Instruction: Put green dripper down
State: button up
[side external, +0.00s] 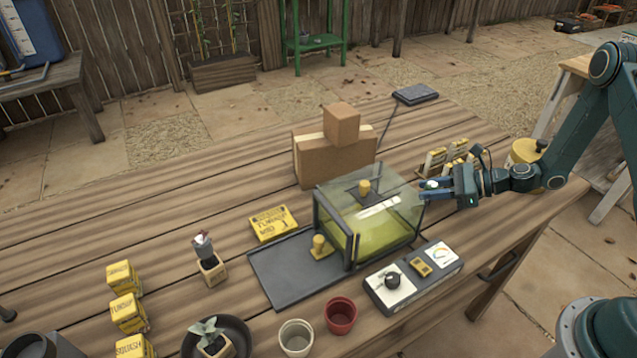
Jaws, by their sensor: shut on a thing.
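My gripper (436,189) is at the right of the glass-walled box, with its fingers pointing left. It is shut on the green dripper (431,184), which shows only as a small pale green piece between the fingers. The fingers hide much of it. The gripper is above the table at the right side of the clear box (400,185); I cannot tell the exact gap between them.
The clear box has a green inside and yellow knobs. A control panel (413,279), red pot (341,315) and pale pot (296,338) stand in front. Cardboard boxes (318,160) stand behind. A yellow-topped rack (445,158) is beyond my gripper.

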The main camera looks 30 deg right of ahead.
aim_at(432, 184)
jog(key=shift+r, duration=0.2)
notch_tip(432, 184, up, 20)
jog(key=shift+f, duration=0.2)
dwell(0.8)
jog(key=shift+a, duration=0.1)
dwell(0.4)
jog(key=w+a+f+m+t+h, duration=0.1)
jog(key=a+m+t+h, duration=0.2)
jog(key=a+m+h, duration=0.2)
jog(key=shift+w+a+m+t, duration=0.3)
jog(key=shift+w+a, duration=0.1)
jog(key=shift+w+f, duration=0.1)
jog(key=shift+w, duration=0.05)
dwell(0.5)
